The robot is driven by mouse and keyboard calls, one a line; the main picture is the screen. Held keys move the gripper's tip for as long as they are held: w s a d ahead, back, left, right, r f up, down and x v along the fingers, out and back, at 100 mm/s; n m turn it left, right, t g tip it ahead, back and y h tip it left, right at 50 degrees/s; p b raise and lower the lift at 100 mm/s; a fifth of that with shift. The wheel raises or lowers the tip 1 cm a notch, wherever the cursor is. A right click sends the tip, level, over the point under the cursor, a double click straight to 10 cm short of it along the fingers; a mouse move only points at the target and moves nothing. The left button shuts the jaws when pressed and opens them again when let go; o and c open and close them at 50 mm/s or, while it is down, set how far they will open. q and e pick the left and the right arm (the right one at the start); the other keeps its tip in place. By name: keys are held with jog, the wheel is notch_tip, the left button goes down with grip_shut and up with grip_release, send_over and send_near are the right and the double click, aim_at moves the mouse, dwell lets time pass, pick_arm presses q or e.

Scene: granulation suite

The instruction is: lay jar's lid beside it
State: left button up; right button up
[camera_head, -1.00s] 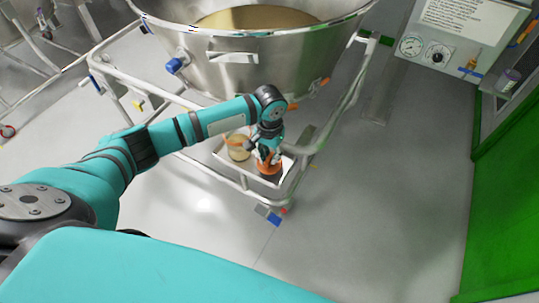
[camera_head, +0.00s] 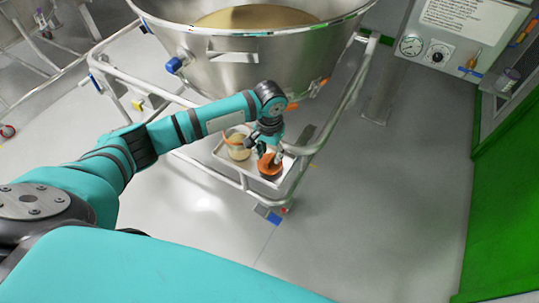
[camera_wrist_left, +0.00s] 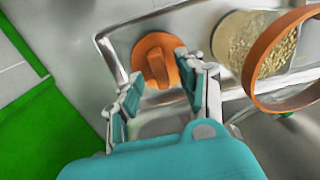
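The jar (camera_head: 238,152) is clear, holds pale granules and stands open on a metal tray (camera_head: 224,160). An orange ring loops around it; jar (camera_wrist_left: 262,45) and ring (camera_wrist_left: 263,62) also show at the right of the left wrist view. The orange lid (camera_head: 269,168) lies on the tray to the right of the jar. In the left wrist view the round lid (camera_wrist_left: 153,55), with a raised bar, lies apart from the jar. My left gripper (camera_head: 268,150) is just over the lid; its fingers (camera_wrist_left: 160,80) are spread with nothing between them. My right gripper is out of view.
The tray sits low within the tubular frame (camera_head: 225,172) of a big steel bowl (camera_head: 270,60). Frame rails run close around my left wrist. A gauge panel (camera_head: 455,35) and green door (camera_head: 505,200) are at right. The floor (camera_head: 390,210) between is clear.

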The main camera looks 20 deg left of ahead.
aim_at(270, 158)
pick_arm(q)
notch_tip(270, 158, up, 11)
dwell(0.3)
jog(key=shift+f, duration=0.1)
